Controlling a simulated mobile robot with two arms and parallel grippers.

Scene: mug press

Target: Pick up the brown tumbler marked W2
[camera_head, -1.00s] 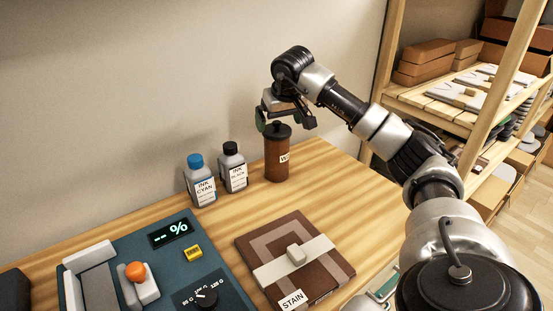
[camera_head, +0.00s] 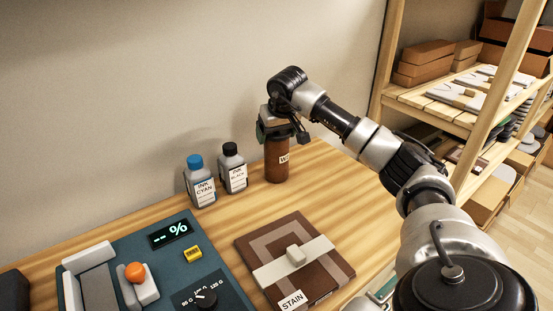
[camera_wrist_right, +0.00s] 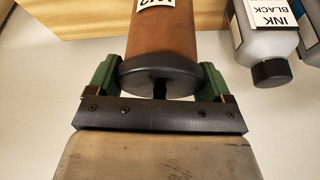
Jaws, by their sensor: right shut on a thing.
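The brown tumbler (camera_head: 277,165) marked W2 stands upright on the wooden table in the head view, at the back near the wall. My right gripper (camera_head: 276,136) has come down over its top and is shut on it. In the right wrist view the tumbler (camera_wrist_right: 163,40) shows its black lid, with the green fingers of the gripper (camera_wrist_right: 157,82) on either side of it. The label shows only in part. My left gripper is not in view.
A cyan ink bottle (camera_head: 201,184) and a black ink bottle (camera_head: 233,170) stand just left of the tumbler. A brown board marked STAIN (camera_head: 258,253) and a blue-green machine (camera_head: 142,240) lie in front. A wooden shelf (camera_head: 430,98) stands at right.

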